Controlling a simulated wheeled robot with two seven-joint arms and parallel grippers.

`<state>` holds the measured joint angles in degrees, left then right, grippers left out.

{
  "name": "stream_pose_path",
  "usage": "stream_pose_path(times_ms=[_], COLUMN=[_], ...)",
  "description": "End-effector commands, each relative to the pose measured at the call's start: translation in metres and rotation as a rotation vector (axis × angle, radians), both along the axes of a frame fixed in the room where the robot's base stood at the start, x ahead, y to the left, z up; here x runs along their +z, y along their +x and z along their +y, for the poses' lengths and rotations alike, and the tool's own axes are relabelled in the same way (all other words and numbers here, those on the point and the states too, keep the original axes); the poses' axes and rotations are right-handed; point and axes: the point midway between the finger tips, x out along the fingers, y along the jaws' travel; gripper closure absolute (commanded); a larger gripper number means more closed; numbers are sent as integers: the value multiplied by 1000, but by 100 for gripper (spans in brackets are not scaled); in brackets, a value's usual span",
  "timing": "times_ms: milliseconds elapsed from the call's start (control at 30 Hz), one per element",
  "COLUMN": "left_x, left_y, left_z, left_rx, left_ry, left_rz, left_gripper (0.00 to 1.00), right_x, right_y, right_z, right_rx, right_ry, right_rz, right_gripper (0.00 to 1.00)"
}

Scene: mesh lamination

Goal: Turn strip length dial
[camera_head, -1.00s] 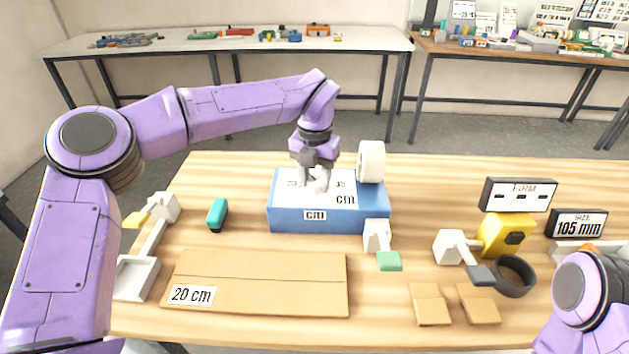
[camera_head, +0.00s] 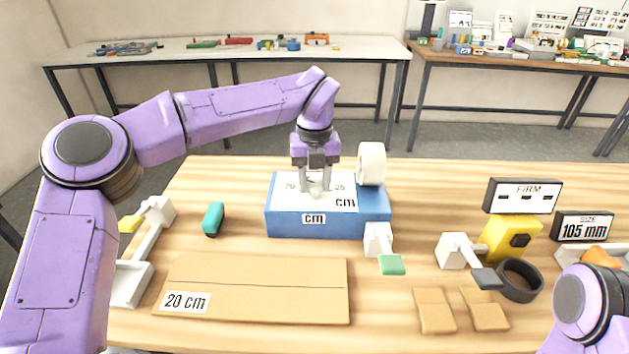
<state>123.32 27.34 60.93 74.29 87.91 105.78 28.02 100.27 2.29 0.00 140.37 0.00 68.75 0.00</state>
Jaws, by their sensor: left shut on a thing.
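The blue dispenser box (camera_head: 285,222) stands at the middle of the wooden table. Its white top plate (camera_head: 340,203) carries printed numbers and "cm", partly hidden by my gripper. The strip length dial (camera_head: 314,189) is a small light knob on this plate, mostly covered. My left gripper (camera_head: 315,186) points down from above and is shut on the dial. A cardboard piece (camera_head: 260,275) with a "20 cm" label (camera_head: 185,301) lies in front of the box. My right arm shows only at the lower right edge; its gripper is out of view.
A white tape roll (camera_head: 371,163) stands at the box's right end, and a green-tipped lever (camera_head: 391,264) in front. A teal object (camera_head: 213,219) lies left.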

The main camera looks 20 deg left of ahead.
Motion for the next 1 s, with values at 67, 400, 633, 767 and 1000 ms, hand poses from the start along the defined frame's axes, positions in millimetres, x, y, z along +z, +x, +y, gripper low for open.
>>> stream_pose_path(times_ms=[67, 400, 633, 767, 1000], left_x=[4, 3, 2, 14, 72], left_y=[2, 1, 1, 1, 1], left_z=[1, 1, 0, 0, 0], left_rx=[4, 3, 2, 2, 4], left_ry=[-1, -1, 0, 1, 1], left_rz=[-9, -7, -3, -5, -8], left_gripper=[88, 32, 32, 32, 32], right_x=[1, 1, 0, 0, 4], right_y=[0, 0, 0, 0, 0], right_z=[0, 0, 0, 0, 0], right_rx=[0, 0, 0, 0, 0], right_ry=[0, 0, 0, 0, 0], right_rz=[0, 0, 0, 0, 0], right_gripper=[57, 57, 57, 57, 57])
